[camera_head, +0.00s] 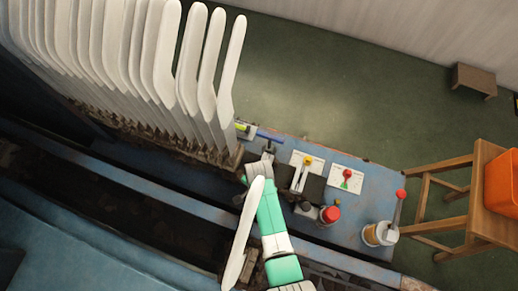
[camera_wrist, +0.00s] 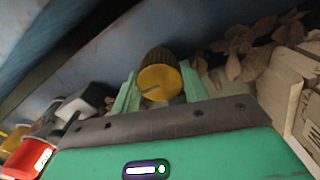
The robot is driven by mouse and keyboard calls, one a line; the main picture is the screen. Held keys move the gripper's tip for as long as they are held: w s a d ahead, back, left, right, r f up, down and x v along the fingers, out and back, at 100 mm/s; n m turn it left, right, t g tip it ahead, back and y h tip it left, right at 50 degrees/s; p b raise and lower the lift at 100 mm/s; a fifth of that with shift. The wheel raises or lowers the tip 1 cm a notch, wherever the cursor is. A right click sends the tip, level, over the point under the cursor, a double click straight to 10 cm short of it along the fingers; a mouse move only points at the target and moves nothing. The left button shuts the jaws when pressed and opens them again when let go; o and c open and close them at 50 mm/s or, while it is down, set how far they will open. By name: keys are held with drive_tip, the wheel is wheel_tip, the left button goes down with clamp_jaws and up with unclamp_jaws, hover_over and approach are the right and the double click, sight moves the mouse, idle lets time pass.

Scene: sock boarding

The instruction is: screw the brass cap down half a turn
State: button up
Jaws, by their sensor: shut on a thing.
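The brass cap (camera_wrist: 157,82) is a short, ribbed-sided cylinder with a yellow face and a dark slot mark across it. In the wrist view it sits between the two green fingers of my gripper (camera_wrist: 160,90), one on each side, and the gripper is shut on it. What the cap sits on is hidden behind it. In the head view my green and white arm reaches up to the blue bench from below, and I cannot make out the cap there.
White sock boards (camera_head: 150,60) stand in a dense row at upper left; another (camera_head: 243,235) lies beside my arm. On the bench (camera_head: 345,205) are a red-topped pot (camera_head: 328,215), lever plates and a white pot (camera_head: 380,233). A wooden stool (camera_head: 480,215) holds an orange bin (camera_head: 503,185).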

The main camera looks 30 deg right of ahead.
drive_tip(key=o, duration=1)
wheel_tip(320, 180, up, 8)
drive_tip(key=p, duration=0.4)
drive_tip(key=shift+f, duration=0.1)
drive_tip(key=shift+w, duration=0.1)
